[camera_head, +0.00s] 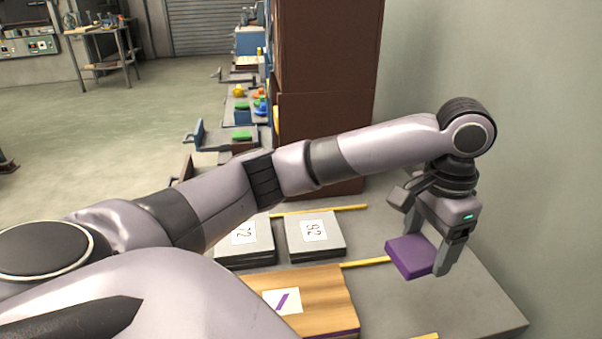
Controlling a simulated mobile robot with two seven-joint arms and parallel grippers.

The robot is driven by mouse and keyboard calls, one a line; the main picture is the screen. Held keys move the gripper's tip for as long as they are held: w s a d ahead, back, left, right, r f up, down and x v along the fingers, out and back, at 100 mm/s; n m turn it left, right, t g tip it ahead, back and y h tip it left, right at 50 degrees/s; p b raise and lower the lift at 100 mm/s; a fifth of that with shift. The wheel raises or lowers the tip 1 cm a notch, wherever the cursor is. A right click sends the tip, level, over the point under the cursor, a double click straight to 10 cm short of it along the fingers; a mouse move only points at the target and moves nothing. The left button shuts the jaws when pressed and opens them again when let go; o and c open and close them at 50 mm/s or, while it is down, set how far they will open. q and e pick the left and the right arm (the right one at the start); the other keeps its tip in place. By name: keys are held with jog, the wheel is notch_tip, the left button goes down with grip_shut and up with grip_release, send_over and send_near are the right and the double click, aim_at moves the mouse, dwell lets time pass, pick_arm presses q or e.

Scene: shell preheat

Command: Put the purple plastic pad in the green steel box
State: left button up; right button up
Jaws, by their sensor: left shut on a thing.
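The purple plastic pad (408,257) is at the right of the head view, a flat square block held between the fingers of my left gripper (428,250). The gripper points down and is shut on the pad, over the right part of the grey table. I cannot tell for sure whether the pad is clear of the table surface. I cannot make out a green steel box in this view. My right gripper is not in view.
Two grey stacks with number labels (316,236) and (247,242) stand on the grey table (470,305). A wooden block with a purple mark (325,300) lies nearer. Yellow strips (365,262) lie between. A brown cabinet (325,110) stands behind; a wall is at right.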

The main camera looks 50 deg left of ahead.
pick_arm(q)
jog(key=shift+w+d+r+m, duration=0.1)
jog(key=shift+w+r+m, duration=0.2)
jog(key=shift+m, duration=0.1)
jog(key=shift+w+d+r+m, duration=0.1)
jog(key=shift+w+r+m, duration=0.05)
jog(key=shift+r+m, duration=0.2)
jog(key=b, duration=0.3)
send_over(404, 320)
notch_tip(404, 320, down, 14)
notch_tip(404, 320, down, 6)
jog(key=shift+r, duration=0.25)
jog(key=shift+f, duration=0.25)
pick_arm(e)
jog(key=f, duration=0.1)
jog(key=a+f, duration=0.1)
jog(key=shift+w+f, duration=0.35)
pick_arm(q)
jog(key=o, duration=1.1)
jog(key=shift+f, duration=0.1)
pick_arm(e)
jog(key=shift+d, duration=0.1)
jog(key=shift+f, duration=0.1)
